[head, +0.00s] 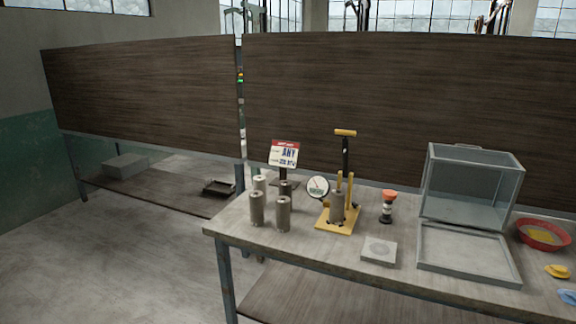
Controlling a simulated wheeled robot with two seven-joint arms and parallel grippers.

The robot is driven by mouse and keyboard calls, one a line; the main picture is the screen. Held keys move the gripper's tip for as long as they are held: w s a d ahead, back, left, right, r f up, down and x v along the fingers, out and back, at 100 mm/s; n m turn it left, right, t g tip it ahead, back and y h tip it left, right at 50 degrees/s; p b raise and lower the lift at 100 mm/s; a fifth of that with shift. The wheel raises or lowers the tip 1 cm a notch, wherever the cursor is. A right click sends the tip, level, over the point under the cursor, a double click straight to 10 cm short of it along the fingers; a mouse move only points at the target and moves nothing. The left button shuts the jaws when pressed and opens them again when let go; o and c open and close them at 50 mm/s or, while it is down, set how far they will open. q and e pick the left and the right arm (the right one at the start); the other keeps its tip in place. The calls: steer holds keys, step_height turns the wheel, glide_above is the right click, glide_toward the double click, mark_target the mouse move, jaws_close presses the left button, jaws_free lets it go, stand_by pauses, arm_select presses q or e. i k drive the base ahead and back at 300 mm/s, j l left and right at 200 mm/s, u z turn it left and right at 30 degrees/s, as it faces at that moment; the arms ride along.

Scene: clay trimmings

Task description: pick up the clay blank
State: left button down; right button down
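Several grey-brown cylinders stand upright in a cluster near the left end of the table; the front ones are a left cylinder (256,208) and a right cylinder (283,214). I cannot tell which of these is the clay blank. Neither of my grippers is in view, and nothing is seen holding any cylinder.
A sign (284,154) stands behind the cluster. A dial gauge (318,188) is beside the press. Right of it are an orange-topped bottle (388,207), a square plate (379,251), a glass box (471,187), a grey tray (466,277) and a red bowl (541,236). The table's front left is clear.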

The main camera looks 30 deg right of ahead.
mark_target(336, 217)
steer(key=i+j+z, duration=0.15)
steer(key=i+j, duration=0.15)
steer(key=i, duration=0.25)
steer(key=i+j+z, duration=0.15)
steer(key=i+j, duration=0.25)
steer(key=i, duration=0.1)
